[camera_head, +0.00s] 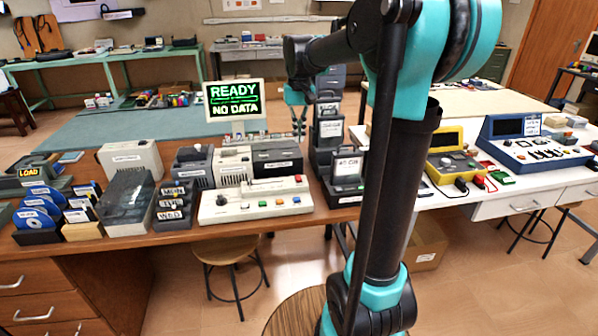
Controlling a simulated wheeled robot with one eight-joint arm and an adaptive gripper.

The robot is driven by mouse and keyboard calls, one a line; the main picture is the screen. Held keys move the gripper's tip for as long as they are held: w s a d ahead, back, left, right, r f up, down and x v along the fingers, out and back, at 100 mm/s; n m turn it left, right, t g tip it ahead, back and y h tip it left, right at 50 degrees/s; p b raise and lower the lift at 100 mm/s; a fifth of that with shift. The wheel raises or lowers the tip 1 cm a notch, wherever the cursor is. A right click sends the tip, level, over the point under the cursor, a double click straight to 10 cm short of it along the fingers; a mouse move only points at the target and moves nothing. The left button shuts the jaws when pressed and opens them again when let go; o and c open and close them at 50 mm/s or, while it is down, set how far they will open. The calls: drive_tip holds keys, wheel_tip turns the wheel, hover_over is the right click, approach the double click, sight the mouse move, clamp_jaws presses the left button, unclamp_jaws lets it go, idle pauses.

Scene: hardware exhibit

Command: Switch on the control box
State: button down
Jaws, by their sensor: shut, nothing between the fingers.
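A long cream box (256,203), which looks like the control box, lies on the brown wooden desk. It has a dark knob at its left end, several coloured buttons along its front and a red button at its far right corner.
Grey and cream devices (277,158) stand right behind the box. Dark holders with labelled cards (347,170) stand to its right. Disk trays (40,209) and a smoky-lidded case (124,203) stand to the left. A stool (228,252) is below the desk's front edge.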

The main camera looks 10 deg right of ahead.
sight(299, 177)
wheel_tip(299, 177, down, 14)
drive_tip(key=shift+r, duration=0.1)
idle(0.4)
drive_tip(key=shift+s+f+t, duration=0.35)
drive_tip(key=shift+f+t, duration=0.05)
drive_tip(key=shift+t, duration=0.2)
drive_tip(key=shift+s+f, duration=0.15)
drive_tip(key=shift+s, duration=0.1)
drive_tip(key=shift+w, duration=0.1)
drive_tip(key=shift+w+r, duration=0.2)
drive_tip(key=shift+w, duration=0.6)
